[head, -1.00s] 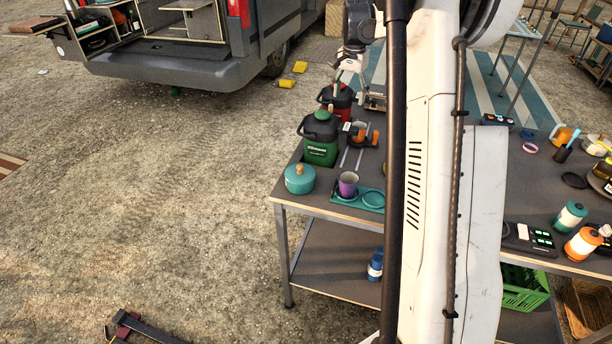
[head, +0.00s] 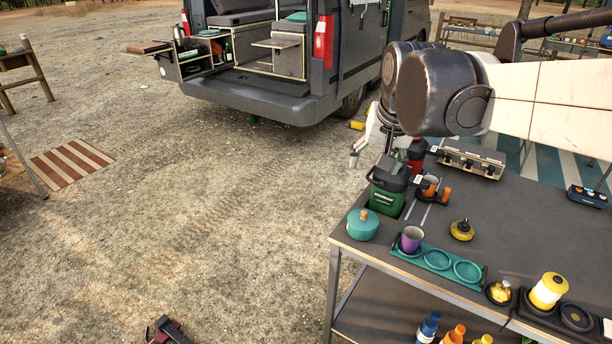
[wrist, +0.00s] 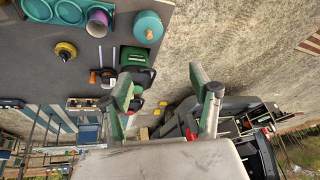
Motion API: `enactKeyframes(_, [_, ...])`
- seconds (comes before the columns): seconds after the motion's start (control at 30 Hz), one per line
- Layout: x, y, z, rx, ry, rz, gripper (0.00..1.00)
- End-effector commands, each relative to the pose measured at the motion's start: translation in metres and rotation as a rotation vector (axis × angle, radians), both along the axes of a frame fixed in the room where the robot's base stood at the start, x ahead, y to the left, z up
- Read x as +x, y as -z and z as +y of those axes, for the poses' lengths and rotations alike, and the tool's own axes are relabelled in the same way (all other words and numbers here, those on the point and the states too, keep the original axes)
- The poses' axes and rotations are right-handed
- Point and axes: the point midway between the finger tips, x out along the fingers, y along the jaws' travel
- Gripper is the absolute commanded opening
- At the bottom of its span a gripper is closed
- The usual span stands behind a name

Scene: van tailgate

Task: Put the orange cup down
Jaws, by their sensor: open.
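I cannot pick out a plain orange cup for certain. A dark, cup-shaped item with orange parts (head: 445,194) stands on the table beside the green jug (head: 388,197); the orange also shows in the wrist view (wrist: 93,76). A purple cup (head: 411,240) stands upright at the left end of the teal tray (head: 459,281). My gripper (head: 368,142) is beyond the table's left edge, near the jugs, partly hidden by my arm. In the wrist view its two fingers (wrist: 165,98) are spread, with nothing held between them.
A teal pot (head: 362,225) stands at the table's left corner. A red jug (head: 417,152) is behind the green one. A yellow-and-black item (head: 461,230) and a yellow canister (head: 548,291) stand on the table. The van (head: 262,100) is behind. The table's middle right is clear.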

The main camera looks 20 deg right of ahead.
Motion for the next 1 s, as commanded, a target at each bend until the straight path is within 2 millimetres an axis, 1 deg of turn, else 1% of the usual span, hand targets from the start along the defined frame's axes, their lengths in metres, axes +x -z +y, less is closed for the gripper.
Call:
enactKeyframes(0.03, [-0.016,0.003,0.012,-0.01,-0.035,-0.014,0.58])
enactKeyframes(0.2, [-0.06,0.016,0.043,-0.046,-0.144,-0.069,0.58])
enactKeyframes(0.4, [-0.106,0.04,0.071,-0.087,-0.266,-0.133,0.58])
enactKeyframes(0.5, [-0.123,0.051,0.08,-0.104,-0.314,-0.158,0.58])
enactKeyframes(0.6, [-0.134,0.06,0.086,-0.116,-0.347,-0.177,0.58])
enactKeyframes(0.7, [-0.14,0.065,0.089,-0.122,-0.363,-0.186,0.58])
enactKeyframes(1.0, [-0.142,0.066,0.089,-0.125,-0.369,-0.19,0.58])
